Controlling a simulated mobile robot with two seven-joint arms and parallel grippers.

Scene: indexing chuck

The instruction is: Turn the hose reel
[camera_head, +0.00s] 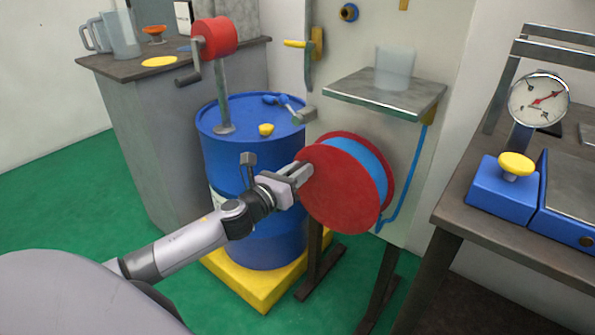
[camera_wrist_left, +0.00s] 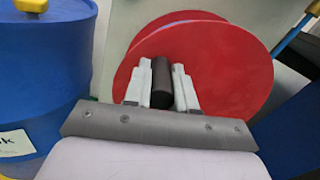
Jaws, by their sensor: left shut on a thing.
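The hose reel (camera_head: 340,190) has red round side plates with blue hose wound between them, and stands on a dark frame in front of a pale panel. In the left wrist view its red side plate (camera_wrist_left: 230,70) fills the upper middle. My left gripper (camera_head: 300,178) is at the upper left part of the near red plate. In the left wrist view my left gripper (camera_wrist_left: 163,85) is shut on a dark cylindrical handle (camera_wrist_left: 163,75) that stands out from the plate. My right gripper is not in view.
A blue drum (camera_head: 245,215) on a yellow base (camera_head: 245,285) stands just left of the reel. A metal shelf (camera_head: 370,92) with a clear beaker (camera_head: 395,67) is above it. A workbench (camera_head: 470,215) with a gauge (camera_head: 539,100) is at the right.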

